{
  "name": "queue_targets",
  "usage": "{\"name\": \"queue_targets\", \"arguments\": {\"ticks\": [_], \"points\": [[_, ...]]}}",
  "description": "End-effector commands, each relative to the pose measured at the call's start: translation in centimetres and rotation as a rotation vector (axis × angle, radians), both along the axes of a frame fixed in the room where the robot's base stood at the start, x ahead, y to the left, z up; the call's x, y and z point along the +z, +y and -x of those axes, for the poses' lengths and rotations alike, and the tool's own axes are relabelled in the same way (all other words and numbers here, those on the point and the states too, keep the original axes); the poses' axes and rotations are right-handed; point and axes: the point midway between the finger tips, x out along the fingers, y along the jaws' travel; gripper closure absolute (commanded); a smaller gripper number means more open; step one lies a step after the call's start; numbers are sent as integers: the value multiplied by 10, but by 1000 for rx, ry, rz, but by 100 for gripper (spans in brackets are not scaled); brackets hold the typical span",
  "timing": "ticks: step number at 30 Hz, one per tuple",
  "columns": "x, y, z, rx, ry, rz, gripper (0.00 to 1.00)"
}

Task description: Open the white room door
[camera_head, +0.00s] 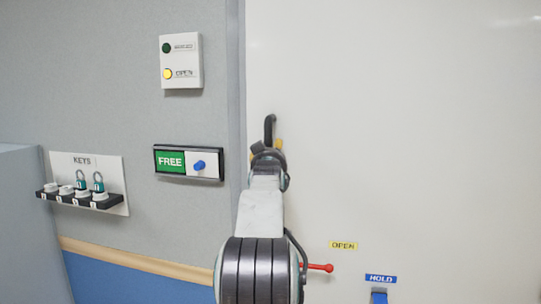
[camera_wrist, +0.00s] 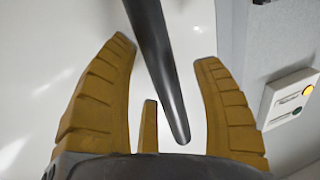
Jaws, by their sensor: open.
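The white room door (camera_head: 430,140) fills the right of the head view, and its white surface also shows in the wrist view (camera_wrist: 60,40). A dark upright handle (camera_head: 269,127) stands out near its left edge, just beyond my gripper. In the wrist view a dark round bar (camera_wrist: 155,60), seemingly this handle, runs between the fingers of my gripper (camera_wrist: 165,50). The yellow-brown fingers are open, one on each side of the bar, with gaps visible on both sides. In the head view my arm hides the handle's lower part and most of the gripper.
A red lever (camera_head: 318,267) sits below an OPEN label (camera_head: 343,245), its left part hidden by my arm. A blue HOLD label (camera_head: 380,279) has a blue piece below. On the left wall are an OPEN light panel (camera_head: 181,60), a FREE sign (camera_head: 171,161) and a KEYS rack (camera_head: 85,182).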

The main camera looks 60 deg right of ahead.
Motion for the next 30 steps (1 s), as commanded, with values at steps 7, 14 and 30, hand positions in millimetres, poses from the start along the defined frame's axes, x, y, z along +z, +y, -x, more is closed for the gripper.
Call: {"name": "queue_targets", "arguments": {"ticks": [7, 14, 30], "points": [[0, 0, 0, 0, 0, 0, 38], [0, 0, 0, 0, 0, -1, 59], [0, 0, 0, 1, 0, 0, 100]]}}
